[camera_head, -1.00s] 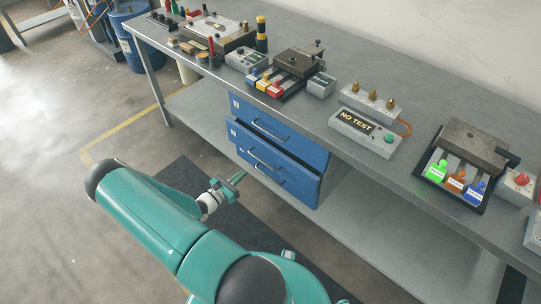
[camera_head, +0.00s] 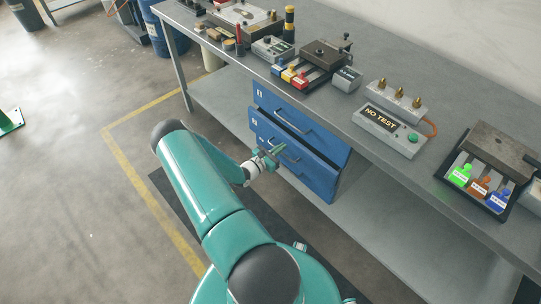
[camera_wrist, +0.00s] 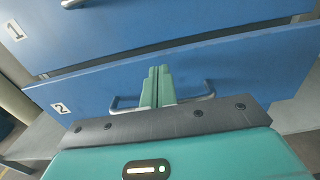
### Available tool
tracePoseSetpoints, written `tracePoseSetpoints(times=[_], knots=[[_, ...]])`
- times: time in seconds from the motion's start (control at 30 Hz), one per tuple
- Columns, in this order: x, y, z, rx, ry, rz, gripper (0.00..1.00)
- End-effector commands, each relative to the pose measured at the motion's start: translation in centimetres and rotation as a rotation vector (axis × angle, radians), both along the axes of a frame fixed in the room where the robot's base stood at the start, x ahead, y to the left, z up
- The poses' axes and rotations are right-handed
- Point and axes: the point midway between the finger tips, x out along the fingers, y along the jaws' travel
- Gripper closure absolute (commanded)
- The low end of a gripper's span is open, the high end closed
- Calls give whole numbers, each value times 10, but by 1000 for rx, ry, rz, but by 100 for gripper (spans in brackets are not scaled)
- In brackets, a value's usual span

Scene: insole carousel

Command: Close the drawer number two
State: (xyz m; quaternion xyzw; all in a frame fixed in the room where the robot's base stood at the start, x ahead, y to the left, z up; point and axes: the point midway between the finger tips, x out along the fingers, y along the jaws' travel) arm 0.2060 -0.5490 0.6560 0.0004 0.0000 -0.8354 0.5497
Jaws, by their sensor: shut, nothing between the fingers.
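The blue drawer number two (camera_head: 318,174), labelled 2, is the lower drawer of the unit under the workbench. Its front stands slightly out past drawer one (camera_head: 325,143) above it, with a narrow dark gap showing between them in the wrist view. In the wrist view, the front of drawer two (camera_wrist: 235,72) spans the picture, with its grey handle (camera_wrist: 205,92) partly hidden behind my fingers. My gripper (camera_head: 279,149) is shut and empty, right in front of this handle. In the wrist view, the closed green fingertips (camera_wrist: 159,69) point at the drawer front; contact is unclear.
Drawer one (camera_wrist: 150,30) looks closed. The grey workbench (camera_head: 350,105) above carries a NO TEST box (camera_head: 390,130), a tray with coloured tabs (camera_head: 475,182) and other devices. A lower shelf (camera_head: 400,225) runs beneath.

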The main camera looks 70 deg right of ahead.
Motion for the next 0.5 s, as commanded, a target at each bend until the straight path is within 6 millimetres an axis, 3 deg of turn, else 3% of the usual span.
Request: tracePoseSetpoints(times=[0.2, 0.5], knots=[[-9, -20, 0, 0, 0, -2, 100], [-9, -22, 0, 0, 0, -1, 100]])
